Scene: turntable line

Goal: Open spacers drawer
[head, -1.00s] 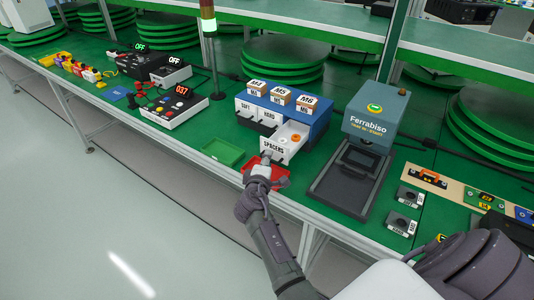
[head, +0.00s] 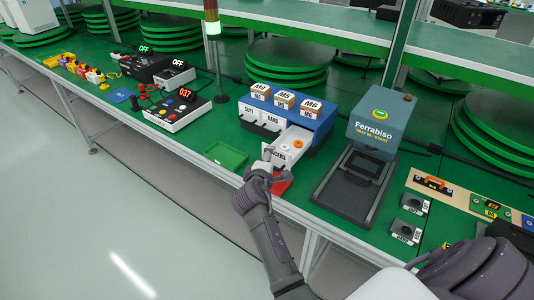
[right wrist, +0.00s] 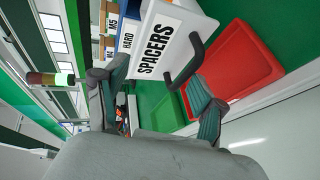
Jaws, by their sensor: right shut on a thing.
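The white spacers drawer (head: 296,136) stands pulled out of the blue-topped cabinet (head: 318,118), with its inside showing from above. An orange-and-white round piece (head: 298,144) lies in it. Its front, labelled SPACERS (right wrist: 158,50), and its dark bar handle (right wrist: 186,62) show in the right wrist view. My left gripper is not in view.
A red tray (head: 283,183) lies beneath the drawer front and a green tray (head: 226,155) to its left. The grey Ferrabiso machine (head: 378,130) stands to the right. A control box with a red display (head: 178,110) is at the left.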

